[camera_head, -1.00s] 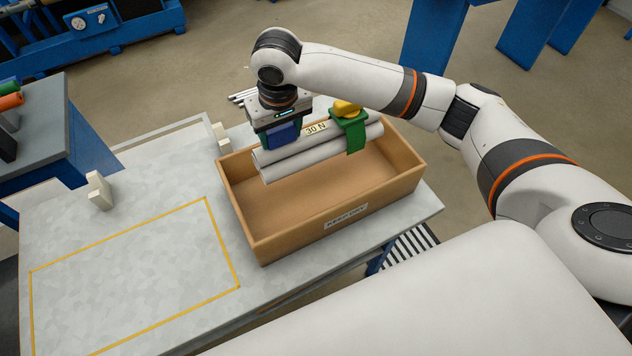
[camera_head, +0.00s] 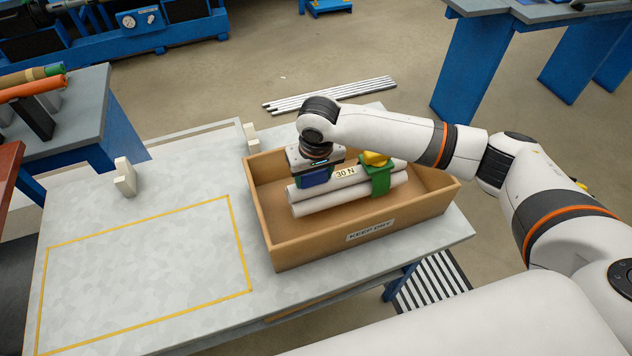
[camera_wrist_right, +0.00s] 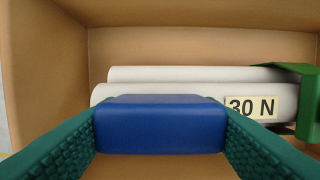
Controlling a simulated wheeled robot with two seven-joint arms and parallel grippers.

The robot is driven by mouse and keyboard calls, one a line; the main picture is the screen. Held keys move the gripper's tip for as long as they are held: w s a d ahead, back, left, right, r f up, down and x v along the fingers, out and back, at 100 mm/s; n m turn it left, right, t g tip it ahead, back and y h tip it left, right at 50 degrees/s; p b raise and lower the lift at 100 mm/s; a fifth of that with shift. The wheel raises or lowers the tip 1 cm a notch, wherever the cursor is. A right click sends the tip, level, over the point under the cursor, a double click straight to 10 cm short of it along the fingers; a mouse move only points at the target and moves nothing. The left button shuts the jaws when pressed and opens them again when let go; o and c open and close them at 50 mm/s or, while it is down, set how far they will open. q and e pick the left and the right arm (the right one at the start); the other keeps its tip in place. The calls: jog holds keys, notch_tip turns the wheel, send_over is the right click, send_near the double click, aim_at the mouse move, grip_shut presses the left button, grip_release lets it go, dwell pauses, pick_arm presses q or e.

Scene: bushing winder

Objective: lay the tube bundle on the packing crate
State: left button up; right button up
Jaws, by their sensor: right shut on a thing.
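The tube bundle (camera_head: 347,199) is white tubes with a "30 N" label, a green strap with a yellow part on top near its right end, and a blue block near its left end. My right gripper (camera_head: 315,178) is shut on the blue block, which shows between the green fingers in the right wrist view (camera_wrist_right: 160,124). The bundle lies level within the walls of the brown open packing crate (camera_head: 308,252), marked "KEEP DRY". I cannot tell whether its underside touches the crate floor. My left gripper is not in view.
The crate stands on a grey table (camera_head: 90,222) with an empty yellow-outlined area to its left. A pale block (camera_head: 125,177) stands at the back left. Thin rods (camera_head: 330,93) lie on the floor behind. A side bench (camera_head: 85,120) carries coloured rolls.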

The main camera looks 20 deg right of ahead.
aim_at(313, 184)
jog(key=shift+f, duration=1.7)
jog(key=o, duration=1.6)
jog(key=shift+c, duration=0.2)
notch_tip(313, 184, up, 12)
jog(key=s, duration=0.2)
jog(key=shift+b, duration=0.4)
